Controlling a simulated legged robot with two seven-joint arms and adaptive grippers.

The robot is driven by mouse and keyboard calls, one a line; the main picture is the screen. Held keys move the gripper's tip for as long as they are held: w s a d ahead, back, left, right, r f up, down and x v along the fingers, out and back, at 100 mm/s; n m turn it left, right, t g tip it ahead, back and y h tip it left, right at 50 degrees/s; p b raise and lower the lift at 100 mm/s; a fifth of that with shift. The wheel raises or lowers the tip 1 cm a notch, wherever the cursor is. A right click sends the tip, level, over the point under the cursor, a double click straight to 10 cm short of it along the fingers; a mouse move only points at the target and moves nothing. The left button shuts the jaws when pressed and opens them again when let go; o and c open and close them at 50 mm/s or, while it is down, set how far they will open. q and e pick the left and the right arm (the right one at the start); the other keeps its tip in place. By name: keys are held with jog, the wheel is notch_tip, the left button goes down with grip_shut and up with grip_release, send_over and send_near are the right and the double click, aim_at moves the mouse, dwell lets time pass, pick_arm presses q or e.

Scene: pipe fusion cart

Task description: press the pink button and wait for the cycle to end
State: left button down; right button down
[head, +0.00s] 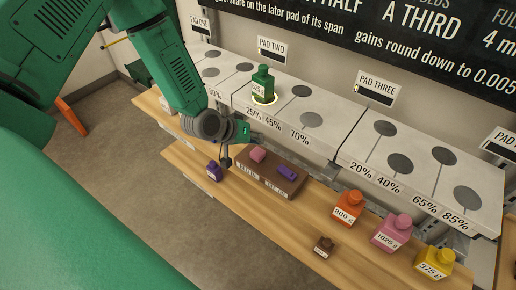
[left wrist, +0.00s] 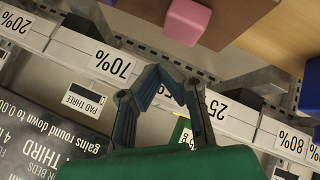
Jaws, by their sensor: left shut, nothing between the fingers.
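The pink button (head: 258,155) is a small raised block on a brown box (head: 268,180) on the wooden shelf. A purple button (head: 287,172) sits to its right on the same box. The pink button also shows at the top of the left wrist view (left wrist: 186,22). My left gripper (head: 226,162) is shut and empty, just left of the box and apart from the pink button in the head view. Its fingers also show in the left wrist view (left wrist: 172,76). The labels on the box front are too small to read. My right gripper is not in view.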

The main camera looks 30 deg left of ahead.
aim_at(257, 152)
pick_arm(q)
notch_tip(257, 152, up, 3)
jog(key=shift+r+p, duration=0.15)
jog(key=shift+p, duration=0.85)
dwell(2.9)
jog(key=shift+s+f, duration=0.1)
jog(key=shift+f, duration=0.2)
jog(key=s+d+f+m+g+b, duration=0.2)
jog(key=s+d+f+g+b, duration=0.25)
jog(key=s+f+b, duration=0.65)
jog(key=s+f+m+g+y+b, duration=0.1)
jog(key=s+f+b, duration=0.1)
jog(key=s+f, duration=0.4)
jog(key=s+a+f+m+g+y+b, duration=0.1)
jog(key=s+f, duration=0.5)
jog(key=s, duration=0.6)
jog(key=shift+s+f+m+g+y+b, duration=0.2)
jog(key=shift+s+m+g+y+b, duration=0.15)
jog(key=shift+m+g+y+b, duration=0.4)
jog(key=shift+a+n, duration=0.1)
jog(key=shift+n, duration=0.15)
